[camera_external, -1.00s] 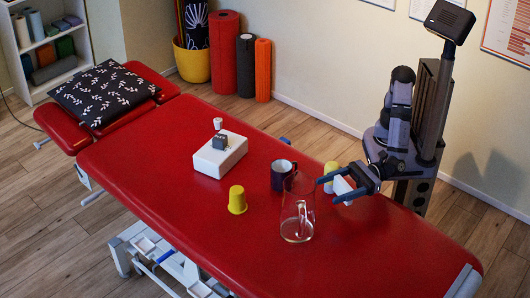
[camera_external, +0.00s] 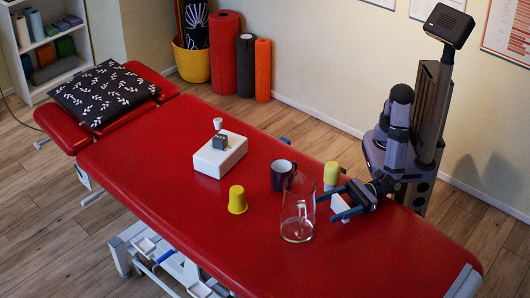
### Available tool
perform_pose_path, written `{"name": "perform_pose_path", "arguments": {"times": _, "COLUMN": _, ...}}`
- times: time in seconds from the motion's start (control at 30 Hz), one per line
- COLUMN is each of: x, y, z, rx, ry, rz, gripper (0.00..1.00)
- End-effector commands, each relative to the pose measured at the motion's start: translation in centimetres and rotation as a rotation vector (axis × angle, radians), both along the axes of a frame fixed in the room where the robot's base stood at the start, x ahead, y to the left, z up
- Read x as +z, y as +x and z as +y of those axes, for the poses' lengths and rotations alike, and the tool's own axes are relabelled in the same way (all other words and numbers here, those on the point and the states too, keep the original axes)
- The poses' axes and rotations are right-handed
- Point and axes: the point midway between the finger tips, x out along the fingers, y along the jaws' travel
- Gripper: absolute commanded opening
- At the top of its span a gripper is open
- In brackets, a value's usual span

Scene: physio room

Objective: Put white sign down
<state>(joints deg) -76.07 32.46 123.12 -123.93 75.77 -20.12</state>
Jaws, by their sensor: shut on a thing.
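The white sign (camera_external: 341,206) is a small white piece between the fingers of my gripper (camera_external: 328,204), low over the right part of the red treatment table (camera_external: 260,255). My gripper is shut on it, and the fingers hide part of it. I cannot tell whether its lower edge touches the table.
A clear glass jug (camera_external: 298,208) stands just left of my fingertips. A dark mug (camera_external: 282,176) and a yellow and white cup (camera_external: 332,173) stand behind. A yellow cup (camera_external: 237,200) and a white box (camera_external: 220,155) are farther left. The table front is clear.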

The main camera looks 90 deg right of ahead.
Motion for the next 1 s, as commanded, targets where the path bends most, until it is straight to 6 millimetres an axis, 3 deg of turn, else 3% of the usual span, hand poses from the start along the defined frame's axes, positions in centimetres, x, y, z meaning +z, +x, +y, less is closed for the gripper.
{"name": "perform_pose_path", "arguments": {"times": 0.3, "x": -0.4, "y": 0.0, "z": 0.0, "rx": 0.0, "ry": 0.001, "rz": -0.001, "gripper": 0.47}}
{"name": "perform_pose_path", "arguments": {"times": 0.33, "x": -0.3, "y": 0.0, "z": 0.0, "rx": 0.0, "ry": 0.001, "rz": 0.0, "gripper": 0.72}}
{"name": "perform_pose_path", "arguments": {"times": 0.4, "x": -0.2, "y": 0.0, "z": 0.0, "rx": 0.0, "ry": 0.001, "rz": 0.0, "gripper": 0.89}}
{"name": "perform_pose_path", "arguments": {"times": 0.87, "x": 0.3, "y": -0.1, "z": 0.0, "rx": 0.0, "ry": 0.0, "rz": 0.0, "gripper": 0.89}}
{"name": "perform_pose_path", "arguments": {"times": 1.0, "x": 0.1, "y": -1.7, "z": -0.5, "rx": 0.004, "ry": 0.001, "rz": 0.001, "gripper": 0.89}}
